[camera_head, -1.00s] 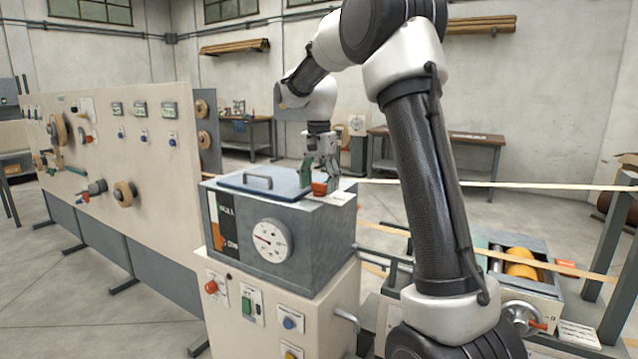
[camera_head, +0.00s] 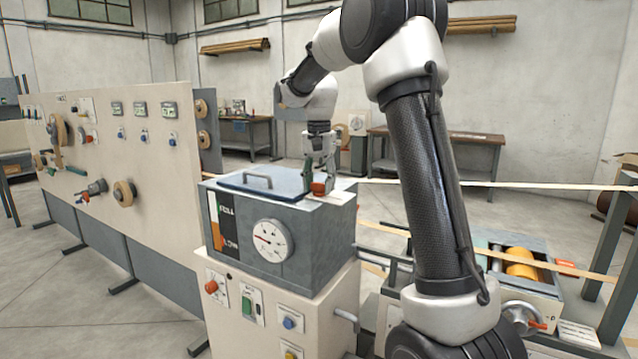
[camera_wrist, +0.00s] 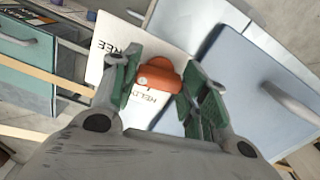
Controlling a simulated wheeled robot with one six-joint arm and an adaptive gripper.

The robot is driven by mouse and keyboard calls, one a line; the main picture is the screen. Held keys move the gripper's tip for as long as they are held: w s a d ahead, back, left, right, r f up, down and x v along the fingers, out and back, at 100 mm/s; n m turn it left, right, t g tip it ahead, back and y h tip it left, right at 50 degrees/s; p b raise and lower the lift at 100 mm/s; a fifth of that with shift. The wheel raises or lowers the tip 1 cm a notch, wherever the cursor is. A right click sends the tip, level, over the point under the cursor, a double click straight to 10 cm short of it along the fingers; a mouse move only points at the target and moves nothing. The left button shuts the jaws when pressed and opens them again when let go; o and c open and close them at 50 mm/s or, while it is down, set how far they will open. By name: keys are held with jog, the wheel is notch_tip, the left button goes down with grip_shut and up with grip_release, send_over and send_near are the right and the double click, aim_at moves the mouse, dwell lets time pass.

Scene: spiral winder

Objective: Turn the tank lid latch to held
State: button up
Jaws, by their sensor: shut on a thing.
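The tank (camera_head: 325,240) is a grey box on a cream cabinet, with a blue-grey lid (camera_head: 285,180) and a lid handle (camera_head: 257,179). The orange lid latch (camera_wrist: 158,76) sits on a pale label plate (camera_wrist: 120,62) at the lid's edge. The plate reads "FREE" on one side and "HELD", partly covered, on the other. In the wrist view my gripper (camera_wrist: 160,85) has its green-padded fingers on either side of the latch. In the head view my gripper (camera_head: 319,178) is low over the tank's right rear corner, with the orange latch (camera_head: 319,188) between its fingers.
A dial gauge (camera_head: 270,240) and a level strip are on the tank's front. Below are buttons on the cabinet (camera_head: 250,305). A cream control panel (camera_head: 150,170) stands at left. A pale strip (camera_head: 510,184) runs to the right behind my arm.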

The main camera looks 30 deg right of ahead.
jog(key=n, duration=0.4)
jog(key=shift+n, duration=0.3)
jog(key=n, duration=0.3)
jog(key=shift+d+n, duration=0.1)
jog(key=shift+n, duration=0.2)
jog(key=n, duration=0.4)
jog(key=shift+d, duration=0.1)
jog(key=shift+n, duration=1.8)
jog(key=o, duration=1)
jog(key=shift+r, duration=0.1)
